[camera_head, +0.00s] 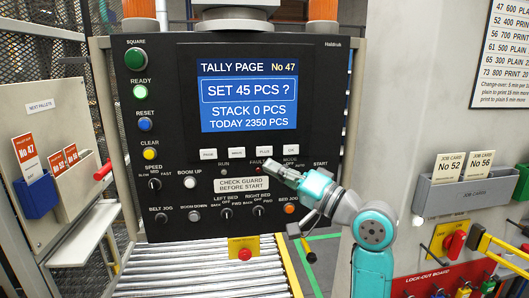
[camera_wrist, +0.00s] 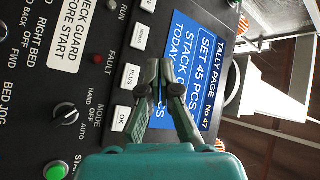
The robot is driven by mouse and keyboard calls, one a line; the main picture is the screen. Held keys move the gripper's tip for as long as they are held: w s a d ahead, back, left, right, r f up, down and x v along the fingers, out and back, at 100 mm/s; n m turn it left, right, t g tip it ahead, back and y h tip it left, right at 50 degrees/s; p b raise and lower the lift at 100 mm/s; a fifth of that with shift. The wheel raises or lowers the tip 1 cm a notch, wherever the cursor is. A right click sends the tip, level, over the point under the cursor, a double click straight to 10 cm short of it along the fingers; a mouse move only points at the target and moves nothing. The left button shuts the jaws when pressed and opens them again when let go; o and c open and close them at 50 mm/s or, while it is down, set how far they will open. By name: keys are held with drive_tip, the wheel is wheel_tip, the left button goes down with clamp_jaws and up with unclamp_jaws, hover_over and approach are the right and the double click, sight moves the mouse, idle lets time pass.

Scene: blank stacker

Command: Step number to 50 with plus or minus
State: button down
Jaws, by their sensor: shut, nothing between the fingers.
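The screen (camera_head: 248,88) reads TALLY PAGE No 47, SET 45 PCS ?, STACK 0 PCS, TODAY 2350 PCS. Below it is a row of white keys: PAGE (camera_head: 208,154), MINUS (camera_head: 236,153), PLUS (camera_head: 264,152) and OK (camera_head: 291,150). My gripper (camera_head: 273,167) is shut and empty, its tips just below the PLUS key in the head view. In the turned wrist view my gripper (camera_wrist: 159,66) shows beside the PLUS key (camera_wrist: 130,76), with the MINUS key (camera_wrist: 141,37) and OK key (camera_wrist: 121,118) on either side. I cannot tell whether the tips touch the panel.
A CHECK GUARD BEFORE START plate (camera_head: 242,184), a MODE knob (camera_wrist: 66,114) and a green button (camera_wrist: 57,171) are close by. A roller bed (camera_head: 200,275) lies below the panel. Job cards (camera_head: 464,167) stand in a holder at right.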

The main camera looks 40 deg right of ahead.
sight(256, 150)
drive_tip(key=w+d, duration=0.3)
drive_tip(key=w, duration=0.2)
drive_tip(key=shift+w+d, duration=0.2)
drive_tip(key=shift+d, duration=0.15)
idle(1.3)
drive_tip(key=shift+w+d, duration=0.2)
drive_tip(key=shift+w, duration=0.15)
drive_tip(key=shift+w+d, duration=0.2)
drive_tip(key=shift+w, duration=0.1)
idle(0.7)
drive_tip(key=shift+s, duration=0.15)
drive_tip(key=shift+s+a, duration=0.4)
drive_tip(key=shift+s, duration=0.15)
idle(0.4)
drive_tip(key=shift+s+a, duration=0.7)
drive_tip(key=shift+s, duration=0.35)
drive_tip(key=shift+s+a, duration=0.7)
drive_tip(key=shift+s, duration=0.3)
drive_tip(key=shift+f, duration=0.1)
idle(0.4)
